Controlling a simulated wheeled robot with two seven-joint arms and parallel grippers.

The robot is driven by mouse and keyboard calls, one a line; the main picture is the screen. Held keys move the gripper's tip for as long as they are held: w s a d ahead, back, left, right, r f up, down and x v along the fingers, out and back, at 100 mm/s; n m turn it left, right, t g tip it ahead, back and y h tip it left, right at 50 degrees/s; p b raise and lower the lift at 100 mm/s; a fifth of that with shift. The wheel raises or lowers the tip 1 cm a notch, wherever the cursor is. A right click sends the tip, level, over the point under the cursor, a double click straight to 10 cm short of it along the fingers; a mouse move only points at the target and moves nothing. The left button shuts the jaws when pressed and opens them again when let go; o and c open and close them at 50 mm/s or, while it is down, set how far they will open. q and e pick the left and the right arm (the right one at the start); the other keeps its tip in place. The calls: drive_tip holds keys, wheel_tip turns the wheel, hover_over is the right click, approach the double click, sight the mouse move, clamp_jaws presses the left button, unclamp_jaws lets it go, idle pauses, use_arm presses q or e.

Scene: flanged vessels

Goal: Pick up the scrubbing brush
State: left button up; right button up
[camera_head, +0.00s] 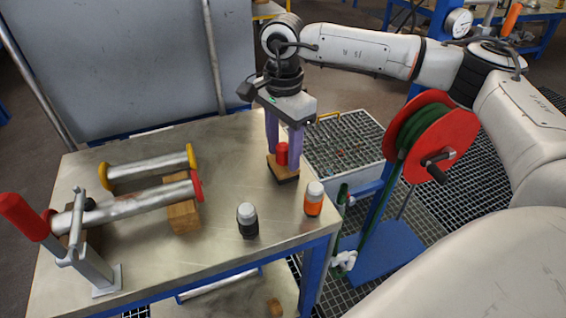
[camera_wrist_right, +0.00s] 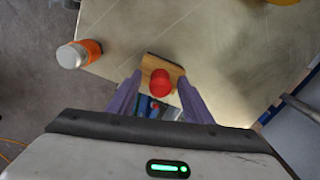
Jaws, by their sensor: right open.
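The scrubbing brush (camera_head: 285,175) stands on the metal table near its right edge. It has a wooden block with a dark underside and a red knob on top. My right gripper (camera_head: 284,150) points down over it, open, with a purple finger on each side of the red knob. In the right wrist view the brush (camera_wrist_right: 161,84) shows its red knob between or just beyond the fingertips of the gripper (camera_wrist_right: 160,88). I cannot tell whether the fingers touch the knob. My left gripper is not in view.
An orange bottle (camera_head: 314,199) and a black bottle (camera_head: 248,220) with pale caps stand close to the brush. Metal pipes with yellow and red ends (camera_head: 150,168) lie at the left, near a red-handled clamp (camera_head: 25,217). A red hose reel (camera_head: 431,137) stands right of the table (camera_head: 225,150).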

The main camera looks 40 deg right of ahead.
clamp_jaws()
wheel_tip(320, 180, up, 10)
drive_tip(key=shift+r, duration=0.1)
idle(0.6)
drive_tip(key=c, duration=1)
unclamp_jaws()
